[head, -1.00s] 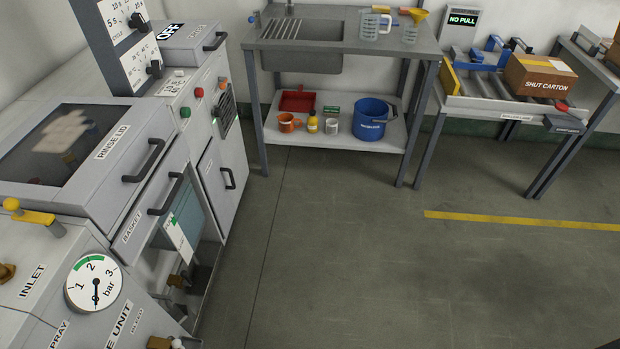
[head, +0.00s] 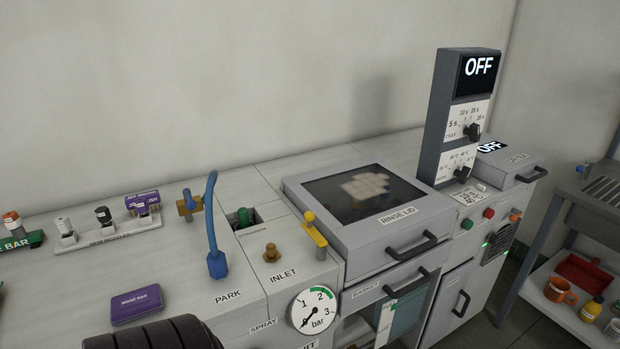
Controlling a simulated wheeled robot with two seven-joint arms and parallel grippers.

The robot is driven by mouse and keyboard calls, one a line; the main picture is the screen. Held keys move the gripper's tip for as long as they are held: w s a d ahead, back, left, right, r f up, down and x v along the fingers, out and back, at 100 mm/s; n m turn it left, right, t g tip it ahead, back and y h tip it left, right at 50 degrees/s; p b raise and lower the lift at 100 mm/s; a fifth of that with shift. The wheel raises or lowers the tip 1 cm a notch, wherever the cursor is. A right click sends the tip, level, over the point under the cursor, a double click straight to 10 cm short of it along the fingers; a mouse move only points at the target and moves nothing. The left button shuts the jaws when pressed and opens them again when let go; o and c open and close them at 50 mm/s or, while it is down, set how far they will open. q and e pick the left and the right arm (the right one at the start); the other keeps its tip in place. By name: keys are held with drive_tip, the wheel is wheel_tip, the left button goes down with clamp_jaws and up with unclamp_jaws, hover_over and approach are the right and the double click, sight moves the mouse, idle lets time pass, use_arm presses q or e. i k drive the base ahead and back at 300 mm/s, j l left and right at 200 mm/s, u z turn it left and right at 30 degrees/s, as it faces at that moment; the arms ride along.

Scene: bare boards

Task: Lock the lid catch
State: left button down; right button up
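The rinse lid (head: 352,249) is a grey framed cover with a dark window and a black front handle (head: 411,247). It looks closed on its machine, with pale items visible through the window. A yellow lever with a round knob (head: 314,232) stands at the lid's left edge; it looks like the lid catch, but no label confirms this. Whether it is engaged cannot be told. Neither of my grippers is in view. A black ribbed part at the bottom left may be my own arm.
A pressure gauge (head: 312,310) and the INLET fitting (head: 272,253) are left of the lid. A blue hose (head: 212,225) rises by the PARK label. A purple box (head: 136,305) lies on the left top. A control column (head: 458,130) reading OFF stands behind right.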

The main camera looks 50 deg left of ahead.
sight(316, 238)
drive_tip(key=u, duration=1.65)
